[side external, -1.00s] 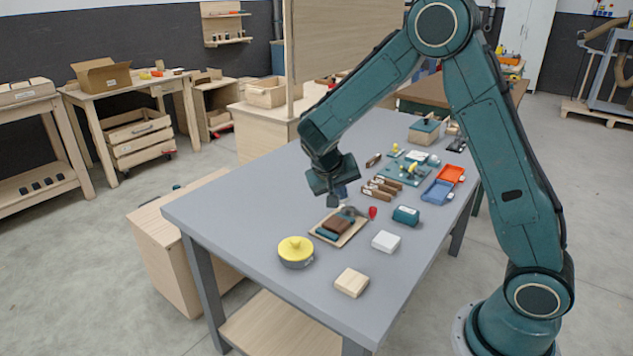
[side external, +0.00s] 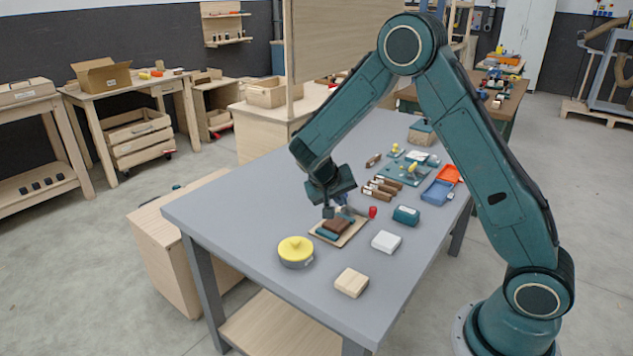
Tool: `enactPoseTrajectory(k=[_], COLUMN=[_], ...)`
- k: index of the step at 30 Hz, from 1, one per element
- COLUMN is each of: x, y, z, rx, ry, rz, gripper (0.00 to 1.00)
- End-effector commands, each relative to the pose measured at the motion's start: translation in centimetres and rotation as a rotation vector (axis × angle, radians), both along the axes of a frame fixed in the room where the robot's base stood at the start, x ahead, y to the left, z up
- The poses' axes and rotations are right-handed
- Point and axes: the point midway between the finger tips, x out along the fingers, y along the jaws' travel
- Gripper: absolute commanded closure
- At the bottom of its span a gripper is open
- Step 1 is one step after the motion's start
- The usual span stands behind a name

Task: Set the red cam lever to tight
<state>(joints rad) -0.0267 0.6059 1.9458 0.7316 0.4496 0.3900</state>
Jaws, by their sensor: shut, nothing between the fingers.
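The small red cam lever (side external: 373,212) shows on the grey table, just right of the far corner of a light wooden board (side external: 354,233). The lever's setting is too small to read. A brown and teal block (side external: 336,226) lies on the board. My gripper (side external: 328,213) is shut and empty, low over the far left side of the board and left of the lever. I cannot tell whether its tips touch the block. My gripper hides part of what is at the board's far edge.
A yellow-lidded round pot (side external: 295,250) stands front left of the board. A white block (side external: 386,241), a wooden block (side external: 351,283) and a teal roll (side external: 406,215) lie to the right. Blue and orange trays (side external: 437,192) and brown pieces (side external: 376,191) sit farther back. The table's front left is clear.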

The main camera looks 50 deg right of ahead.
Motion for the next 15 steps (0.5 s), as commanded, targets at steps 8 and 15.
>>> enactPoseTrajectory(k=[8,15], x=[0.0,0.1], y=[-1.8,-4.0], z=[-2.4,-5.4], rx=[0.000,0.000], ry=[0.003,0.003], rz=[-0.003,-0.003], gripper=[1.00,1.00])
